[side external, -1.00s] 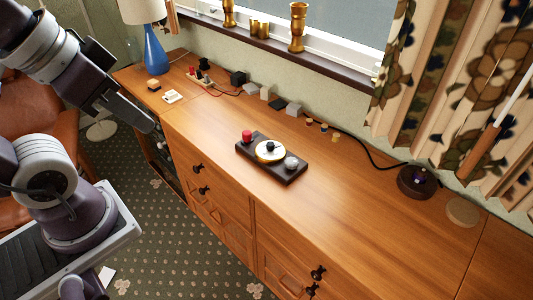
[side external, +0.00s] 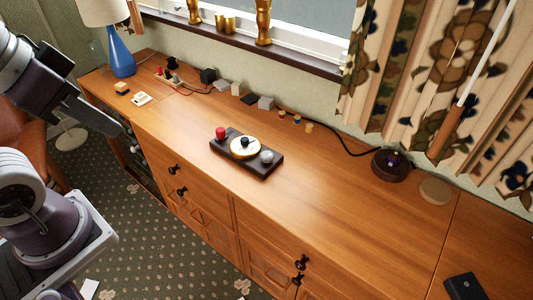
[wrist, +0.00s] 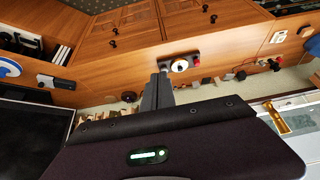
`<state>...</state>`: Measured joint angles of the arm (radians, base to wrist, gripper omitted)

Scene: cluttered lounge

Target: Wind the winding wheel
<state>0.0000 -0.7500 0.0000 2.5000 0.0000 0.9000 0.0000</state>
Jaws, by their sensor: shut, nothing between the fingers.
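The winding wheel (side external: 244,147) is a white and yellow disc with a black knob on top. It sits in the middle of a dark base (side external: 264,170), between a red knob (side external: 221,133) and a pale grey knob (side external: 267,157). The base lies on the wooden cabinet top. In the wrist view the wheel (wrist: 180,66) shows just beyond my fingertips. My gripper (side external: 108,134) is shut and empty, up in the air at the left of the side view, well apart from the wheel. Its dark fingers also show in the wrist view (wrist: 162,72).
A blue lamp (side external: 123,62) stands at the back left. Small blocks and a black cable line the wall behind the base. A dark round device (side external: 390,164) and a round disc (side external: 435,191) are at the right. The cabinet top around the base is clear.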

